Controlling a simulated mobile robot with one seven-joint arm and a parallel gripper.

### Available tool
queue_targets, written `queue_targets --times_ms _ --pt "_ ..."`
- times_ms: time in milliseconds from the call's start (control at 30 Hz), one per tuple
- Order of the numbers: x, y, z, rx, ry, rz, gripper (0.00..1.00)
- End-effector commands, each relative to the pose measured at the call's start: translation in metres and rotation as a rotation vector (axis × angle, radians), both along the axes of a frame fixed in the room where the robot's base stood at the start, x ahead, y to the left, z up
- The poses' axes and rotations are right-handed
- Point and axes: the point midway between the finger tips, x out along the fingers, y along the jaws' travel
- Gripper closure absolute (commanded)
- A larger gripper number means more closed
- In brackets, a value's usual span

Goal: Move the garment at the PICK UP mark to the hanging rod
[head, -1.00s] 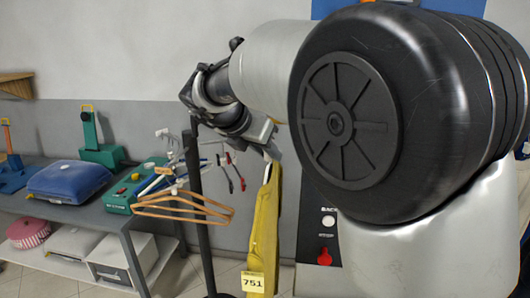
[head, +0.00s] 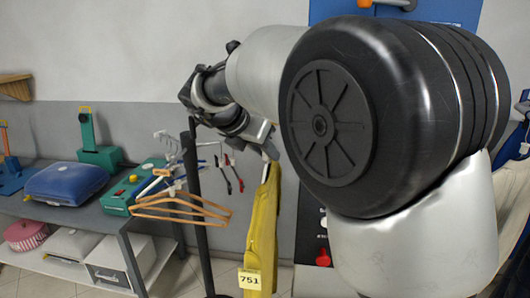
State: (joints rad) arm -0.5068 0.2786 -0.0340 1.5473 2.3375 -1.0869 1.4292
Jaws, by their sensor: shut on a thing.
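My gripper is shut on the top of the garment. The fingertips are small in the picture, and the exact grip point is hard to make out. A dark upright post (head: 198,205) stands left of the garment, with several hangers hanging near its top, among them wooden hangers (head: 182,203). I cannot tell whether this is the hanging rod, as my arm hides much of the view. No PICK UP mark shows.
A grey table (head: 84,222) on the left holds a blue cushion-like item (head: 67,183), a green press (head: 97,150) and a green box (head: 148,185). Its lower shelf holds a red-and-white round box (head: 26,235). A dark panel with a red knob (head: 323,257) stands behind my arm.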

Motion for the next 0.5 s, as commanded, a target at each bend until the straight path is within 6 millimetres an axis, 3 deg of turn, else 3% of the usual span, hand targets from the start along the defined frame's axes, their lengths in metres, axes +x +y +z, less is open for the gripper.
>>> queue_targets --times_ms 500 --pt "0.021 -0.005 0.001 0.0 -0.001 -0.001 1.0"
